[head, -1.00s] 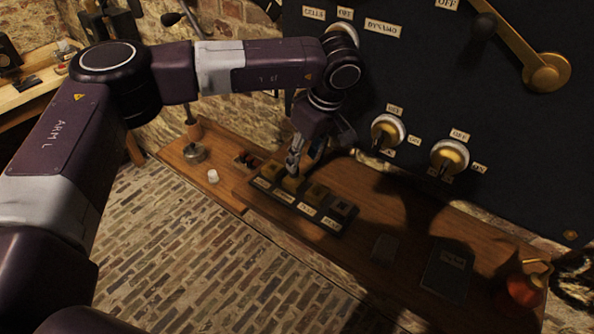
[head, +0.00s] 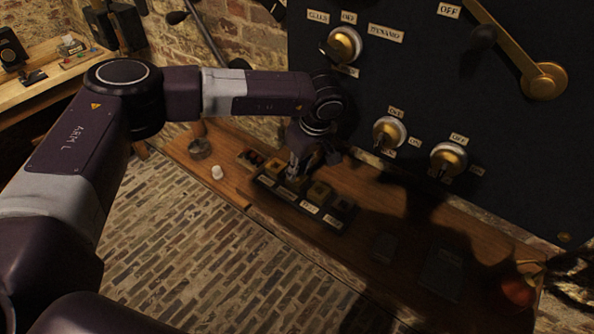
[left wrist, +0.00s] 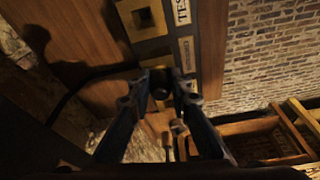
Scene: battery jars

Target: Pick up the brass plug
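A black strip (head: 262,185) with several square brass-coloured blocks and white labels lies on the wooden bench. My left gripper (head: 295,170) points down at the strip, over its second block from the left. In the left wrist view its two fingers (left wrist: 158,88) stand apart, with a small dark round shape between or just beyond the tips. I cannot tell whether the fingers touch it. I cannot tell for sure which piece is the brass plug. My right gripper is out of view.
A small white piece (head: 217,172) and a round metal dish (head: 200,148) sit on the bench (head: 180,150), left of the strip. A dark panel (head: 430,60) with brass switches rises behind. A red flask-like object (head: 517,290) stands at the right end.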

